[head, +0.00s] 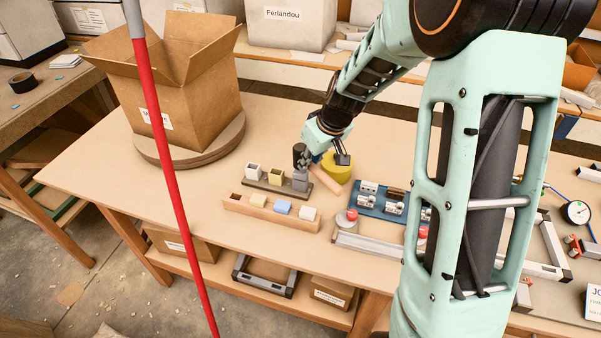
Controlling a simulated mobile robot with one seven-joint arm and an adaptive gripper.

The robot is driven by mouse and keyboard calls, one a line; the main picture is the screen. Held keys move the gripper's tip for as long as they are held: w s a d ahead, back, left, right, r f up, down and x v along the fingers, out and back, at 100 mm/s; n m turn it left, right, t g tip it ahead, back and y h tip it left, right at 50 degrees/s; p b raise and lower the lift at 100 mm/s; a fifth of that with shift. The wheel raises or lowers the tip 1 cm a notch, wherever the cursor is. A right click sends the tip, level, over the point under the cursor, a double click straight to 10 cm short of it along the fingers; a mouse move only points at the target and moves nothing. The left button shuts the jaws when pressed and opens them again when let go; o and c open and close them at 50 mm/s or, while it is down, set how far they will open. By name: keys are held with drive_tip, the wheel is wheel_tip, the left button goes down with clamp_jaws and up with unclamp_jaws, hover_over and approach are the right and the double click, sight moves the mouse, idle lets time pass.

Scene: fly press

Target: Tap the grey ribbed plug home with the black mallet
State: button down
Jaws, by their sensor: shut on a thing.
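The grey ribbed plug (300,181) stands upright at the right end of a dark block (270,191), in line with a white and a yellow piece. How deep it sits is too small to tell. The black mallet (299,154) shows as a dark upright cylinder just above and behind the plug. My gripper (315,157) is shut on the mallet, beside its dark head. Whether the mallet touches the plug cannot be told from this angle. Part of the mallet's handle is hidden by my gripper.
A wooden rack (272,215) with cream, blue and white pieces lies in front. A yellow disc (337,172) and a wooden rod (325,181) are close by. A blue tray (378,212) lies to the right. A cardboard box (165,85) stands at left; a red pole (165,160) crosses the view.

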wheel_tip(320, 180, down, 3)
drive_tip(key=b, duration=0.3)
drive_tip(key=shift+r, duration=0.15)
drive_tip(key=shift+r, duration=0.15)
drive_tip(key=shift+r+p, duration=0.7)
drive_tip(key=shift+r, duration=0.3)
drive_tip(key=shift+r, duration=0.1)
drive_tip(key=shift+r+p, duration=1.55)
drive_tip(key=shift+r, duration=0.9)
drive_tip(key=shift+w, duration=0.1)
